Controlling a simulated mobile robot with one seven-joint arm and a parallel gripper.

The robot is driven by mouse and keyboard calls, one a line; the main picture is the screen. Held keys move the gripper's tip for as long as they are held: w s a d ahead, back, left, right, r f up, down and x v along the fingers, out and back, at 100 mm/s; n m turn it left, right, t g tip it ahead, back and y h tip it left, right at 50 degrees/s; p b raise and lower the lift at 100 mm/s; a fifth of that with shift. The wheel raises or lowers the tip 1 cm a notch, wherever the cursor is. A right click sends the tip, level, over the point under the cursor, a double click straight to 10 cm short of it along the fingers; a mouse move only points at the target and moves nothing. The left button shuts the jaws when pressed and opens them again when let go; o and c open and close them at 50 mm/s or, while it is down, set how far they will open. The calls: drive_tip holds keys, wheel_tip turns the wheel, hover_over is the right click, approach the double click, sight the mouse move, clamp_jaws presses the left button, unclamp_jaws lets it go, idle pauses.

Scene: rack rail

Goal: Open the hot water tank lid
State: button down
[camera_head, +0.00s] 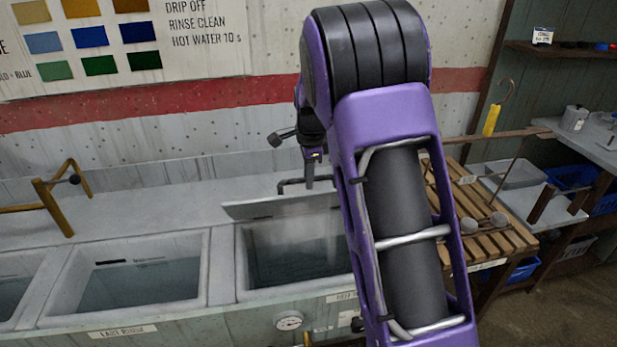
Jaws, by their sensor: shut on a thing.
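The hot water tank (240,262) is the right-hand basin in the counter, with dark water showing through its opening. Its pale grey lid (262,208) is raised at a tilt over the back of the opening. A dark bar handle (290,182) stands on the lid's upper side. My gripper (309,181) reaches down behind the opening and is shut on the handle. My purple arm covers the right part of the lid and tank, so the lid's right end is hidden.
The last rinse basin (205,275) stands open to the left. A brass-coloured bracket (50,207) rises from the counter at far left. A dial gauge (289,321) sits on the front panel. A slatted wooden rack (492,240) with round-headed tools lies to the right.

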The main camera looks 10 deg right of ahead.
drive_tip(key=shift+f, duration=0.15)
drive_tip(key=c, duration=0.8)
unclamp_jaws()
drive_tip(key=shift+w, duration=0.1)
drive_tip(key=shift+r, duration=0.2)
drive_tip(key=s+r, duration=0.1)
drive_tip(key=r, duration=0.7)
drive_tip(key=s+r, duration=0.2)
drive_tip(key=r, duration=0.6)
drive_tip(key=shift+s+r, duration=0.25)
drive_tip(key=shift+r, duration=0.15)
